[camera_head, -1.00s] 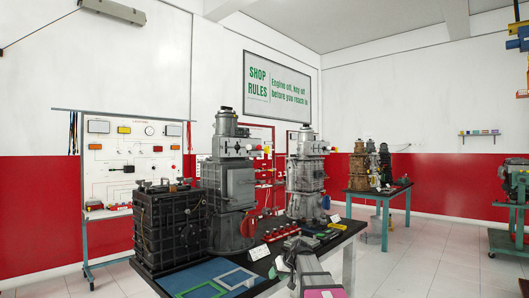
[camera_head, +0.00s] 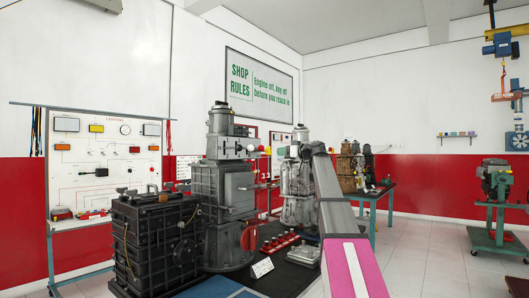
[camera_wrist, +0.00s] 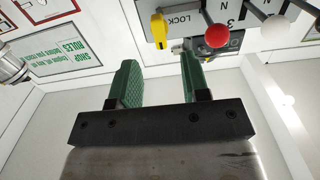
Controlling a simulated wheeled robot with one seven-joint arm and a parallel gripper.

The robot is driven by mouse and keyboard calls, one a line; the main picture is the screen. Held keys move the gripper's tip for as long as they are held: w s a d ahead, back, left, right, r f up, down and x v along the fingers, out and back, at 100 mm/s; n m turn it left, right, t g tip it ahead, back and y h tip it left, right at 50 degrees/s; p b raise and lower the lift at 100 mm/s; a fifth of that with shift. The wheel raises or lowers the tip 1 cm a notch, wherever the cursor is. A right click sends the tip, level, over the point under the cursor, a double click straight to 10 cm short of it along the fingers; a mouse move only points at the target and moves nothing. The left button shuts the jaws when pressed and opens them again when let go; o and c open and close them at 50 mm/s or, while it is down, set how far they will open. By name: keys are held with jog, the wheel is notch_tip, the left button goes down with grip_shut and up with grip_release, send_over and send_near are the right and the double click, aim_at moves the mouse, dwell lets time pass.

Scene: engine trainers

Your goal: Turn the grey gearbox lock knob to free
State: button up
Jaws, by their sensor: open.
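In the wrist view, a panel (camera_wrist: 194,14) with the upside-down word LOCK shows at the top. A yellow knob (camera_wrist: 158,29) with a long vertical handle sits beside that word. My gripper (camera_wrist: 159,62) is open, its two green fingers apart with nothing between them; the knob lies beyond the fingertips, apart from them. In the head view, a light grey gearbox (camera_head: 296,190) stands partly behind my arm, which reaches toward its upper part. My gripper is hidden there.
Red (camera_wrist: 216,35) and white (camera_wrist: 277,24) lever balls stand right of the yellow knob. In the head view, a dark grey gearbox (camera_head: 212,192) and a black block (camera_head: 150,245) stand on the left of the table, with red parts (camera_head: 280,242) in front.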

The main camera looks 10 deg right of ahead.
aim_at(266, 150)
jog(key=x, duration=0.7)
jog(key=r+x, duration=0.1)
jog(key=x, duration=0.3)
jog(key=shift+d, duration=0.15)
grip_shut()
